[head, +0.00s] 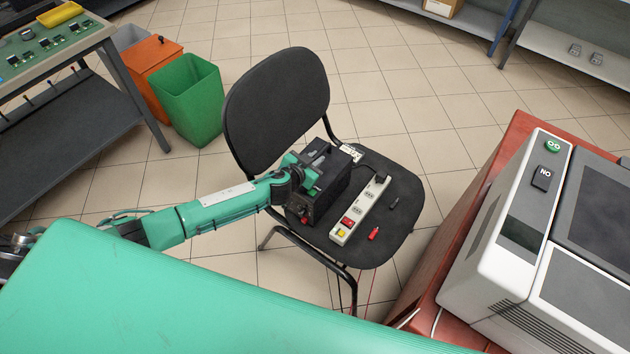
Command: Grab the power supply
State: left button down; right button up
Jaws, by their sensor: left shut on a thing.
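The power supply (331,190) is a black box standing on the seat of a black chair (395,215). My left arm reaches across from the left, and my left gripper (309,180) is at the top of the power supply, shut on it. The gripper and wrist hide part of its top and left side. A red connector shows low on its front. My right gripper is not in view.
The chair backrest (275,105) rises behind. A grey-white machine (510,225) stands right; bins (188,100) stand back left.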

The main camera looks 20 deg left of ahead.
pick_arm(q)
jog(key=shift+w+r, duration=0.2)
jog(key=shift+r, duration=0.1)
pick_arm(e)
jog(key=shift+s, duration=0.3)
